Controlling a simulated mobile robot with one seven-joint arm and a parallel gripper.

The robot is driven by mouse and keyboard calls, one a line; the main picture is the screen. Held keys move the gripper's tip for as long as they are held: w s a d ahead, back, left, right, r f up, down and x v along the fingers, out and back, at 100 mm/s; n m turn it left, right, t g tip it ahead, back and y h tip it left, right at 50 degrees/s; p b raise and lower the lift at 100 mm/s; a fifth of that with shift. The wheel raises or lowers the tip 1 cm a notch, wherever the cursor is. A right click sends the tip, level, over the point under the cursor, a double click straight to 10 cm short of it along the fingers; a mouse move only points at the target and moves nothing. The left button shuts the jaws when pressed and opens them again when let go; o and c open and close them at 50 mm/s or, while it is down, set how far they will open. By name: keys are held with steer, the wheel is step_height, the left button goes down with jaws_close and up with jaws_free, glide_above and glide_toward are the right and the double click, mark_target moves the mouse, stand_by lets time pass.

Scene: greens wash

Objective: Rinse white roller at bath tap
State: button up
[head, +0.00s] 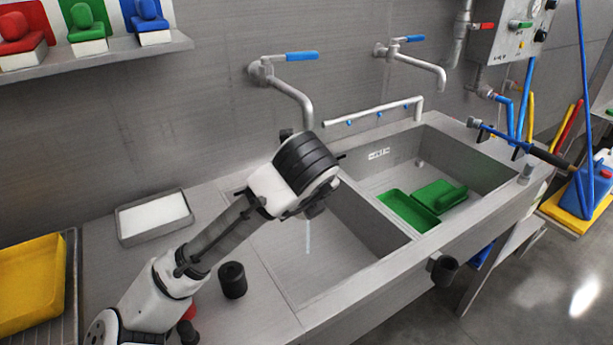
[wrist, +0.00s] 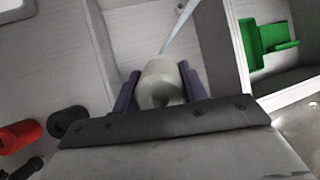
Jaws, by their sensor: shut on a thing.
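The white roller (wrist: 160,72) is held between the two dark fingers of my gripper (wrist: 157,90) in the wrist view. In the head view my wrist hides the roller. My gripper is over the left sink basin (head: 345,255), below the left tap (head: 292,92) with its blue lever. A thin stream of water (head: 308,236) shows below my wrist in the head view. In the wrist view the stream (wrist: 180,28) reaches the far edge of the roller; I cannot tell how much of it gets wet.
A second blue-levered tap (head: 418,66) stands over the right basin, which holds a green tray (head: 408,212) and a green block (head: 440,195). A black roller (head: 232,280) stands on the left counter. A grey tray (head: 152,217) and a yellow tray (head: 30,285) are farther left.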

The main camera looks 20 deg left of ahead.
steer(key=v, duration=0.1)
steer(key=p+v, duration=0.1)
steer(key=s+v, duration=0.1)
steer(key=v, duration=0.1)
steer(key=shift+f+p, duration=0.2)
steer(key=shift+p, duration=0.2)
steer(key=shift+s, duration=0.15)
stand_by(0.4)
